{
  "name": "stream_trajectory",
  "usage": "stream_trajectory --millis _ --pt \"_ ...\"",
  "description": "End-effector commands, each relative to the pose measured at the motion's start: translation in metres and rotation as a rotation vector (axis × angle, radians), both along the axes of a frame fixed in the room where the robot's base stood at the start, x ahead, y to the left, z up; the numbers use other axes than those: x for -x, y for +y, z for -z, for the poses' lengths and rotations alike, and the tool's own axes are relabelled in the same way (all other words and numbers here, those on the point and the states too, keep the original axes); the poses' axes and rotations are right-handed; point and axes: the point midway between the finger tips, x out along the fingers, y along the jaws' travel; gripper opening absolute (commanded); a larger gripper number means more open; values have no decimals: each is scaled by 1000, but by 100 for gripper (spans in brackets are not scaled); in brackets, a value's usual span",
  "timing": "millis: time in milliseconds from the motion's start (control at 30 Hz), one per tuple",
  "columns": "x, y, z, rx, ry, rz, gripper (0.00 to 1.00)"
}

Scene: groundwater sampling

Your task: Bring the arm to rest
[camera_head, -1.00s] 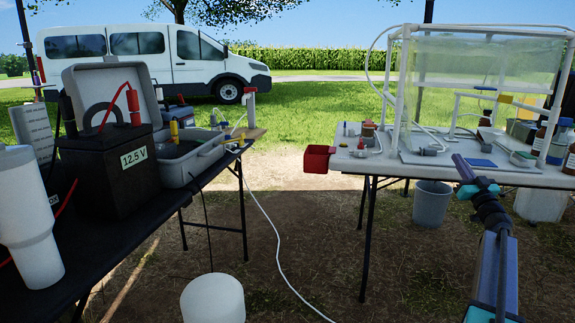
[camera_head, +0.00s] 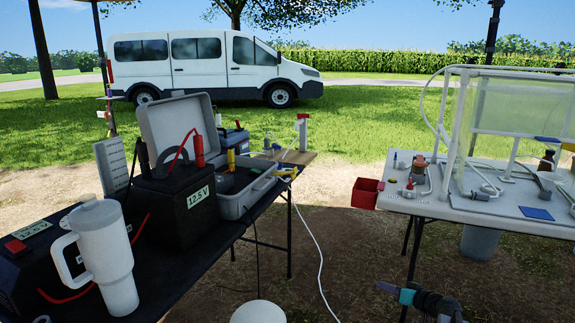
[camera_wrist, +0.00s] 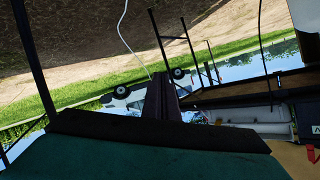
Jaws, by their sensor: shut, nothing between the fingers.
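My gripper (camera_head: 386,288) shows low in the head view, right of centre, with its dark tip pointing left. It is in the open gap in front of the right table, with no object at its tip. In the wrist view its dark fingers (camera_wrist: 162,98) are together with nothing between them. The wrist view is tilted far over, and a dark and green part of my own arm fills its lower part. Most of my arm is cut off by the bottom edge of the head view.
A white hose (camera_head: 318,255) crosses the ground between.

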Motion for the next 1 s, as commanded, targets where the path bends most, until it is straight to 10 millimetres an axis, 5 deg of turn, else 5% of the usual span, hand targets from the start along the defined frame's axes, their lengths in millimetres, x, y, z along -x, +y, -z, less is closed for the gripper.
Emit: stream_trajectory --millis 200,500,733,1000 --pt "59 80 48 -12 262 -96 0" --pt "163 159 104 28 625 -180 0" --pt "256 196 129 110 895 -209 0" --pt "371 211 135 269 1188 -200 0"
